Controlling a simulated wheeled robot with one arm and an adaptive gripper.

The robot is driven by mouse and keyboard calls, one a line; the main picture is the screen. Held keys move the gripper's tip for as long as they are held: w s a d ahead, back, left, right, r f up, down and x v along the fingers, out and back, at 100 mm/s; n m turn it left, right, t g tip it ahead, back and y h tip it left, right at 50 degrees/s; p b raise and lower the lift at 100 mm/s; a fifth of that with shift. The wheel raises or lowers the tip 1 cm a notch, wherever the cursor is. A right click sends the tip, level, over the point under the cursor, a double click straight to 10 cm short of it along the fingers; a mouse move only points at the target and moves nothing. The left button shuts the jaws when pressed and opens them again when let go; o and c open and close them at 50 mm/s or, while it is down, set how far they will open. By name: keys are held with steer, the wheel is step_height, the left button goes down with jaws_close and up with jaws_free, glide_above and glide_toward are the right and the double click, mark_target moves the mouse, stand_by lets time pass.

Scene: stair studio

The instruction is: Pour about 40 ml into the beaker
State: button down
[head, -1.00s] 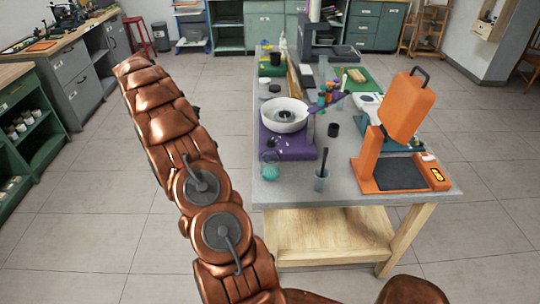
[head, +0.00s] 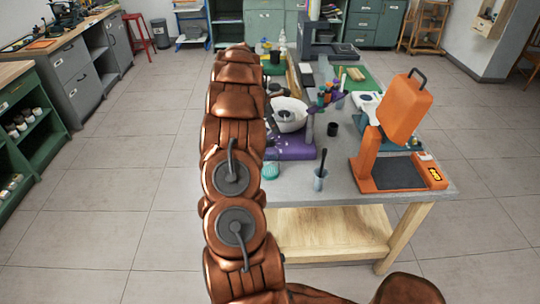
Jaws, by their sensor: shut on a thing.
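My brown segmented arm (head: 232,150) reaches up and away along the left edge of the grey-topped table (head: 345,190). My gripper is not visible; the far end of the arm hides what lies beyond it. I cannot pick out the beaker with certainty. A small teal ribbed object (head: 271,170) stands near the table's left edge, just right of my arm. A small bluish cup (head: 319,181) with a dark-handled tool in it stands at the table's front. No pouring or liquid can be seen.
A white round basin (head: 292,115) sits on a purple base (head: 298,147), partly behind my arm. A tall orange device (head: 404,115) stands at the table's right front. A black cup (head: 333,129) is between them. Clear floor (head: 120,180) lies to the left.

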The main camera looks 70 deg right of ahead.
steer(key=s+d+f, duration=0.2)
steer(key=s+f, duration=0.1)
steer(key=s, duration=0.3)
steer(key=s+d+f+n+p, duration=0.1)
steer(key=s+d+f, duration=0.1)
steer(key=s, duration=0.5)
steer(key=shift+d+f+h, duration=0.3)
steer(key=shift+d+f, duration=0.1)
steer(key=shift+f, duration=0.4)
steer(key=w+a+r+g+h+b, duration=0.3)
steer(key=w+a+r+g+h, duration=0.3)
steer(key=r, duration=0.4)
steer(key=shift+n+g+h+b, duration=0.35)
steer(key=shift+g+h, duration=0.45)
steer(key=shift+h, duration=0.2)
